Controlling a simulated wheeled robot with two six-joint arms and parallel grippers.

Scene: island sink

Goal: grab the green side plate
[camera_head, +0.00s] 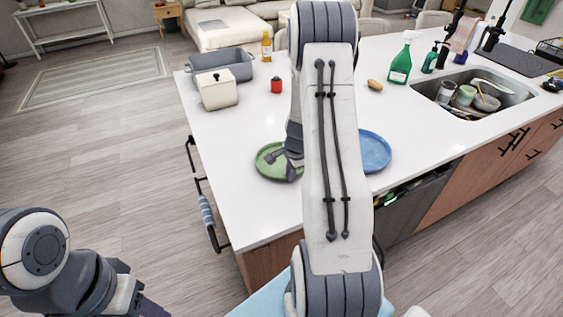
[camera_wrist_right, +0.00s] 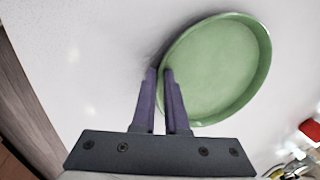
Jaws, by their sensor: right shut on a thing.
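The green side plate (camera_head: 265,160) lies near the front left part of the white island top, partly hidden behind my right arm. In the right wrist view the plate (camera_wrist_right: 222,68) shows its round inside and raised rim. My right gripper (camera_wrist_right: 160,73) is shut on the plate's near-left rim, with the two fingers on either side of it. In the head view the right gripper (camera_head: 293,168) is seen over the right part of the plate. My left gripper (camera_head: 150,307) is at the bottom left, away from the island and cut off by the frame edge.
A blue plate (camera_head: 374,151) lies right of the green plate, partly behind my arm. A green spray bottle (camera_head: 401,62) stands near the sink (camera_head: 475,92) holding dishes.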

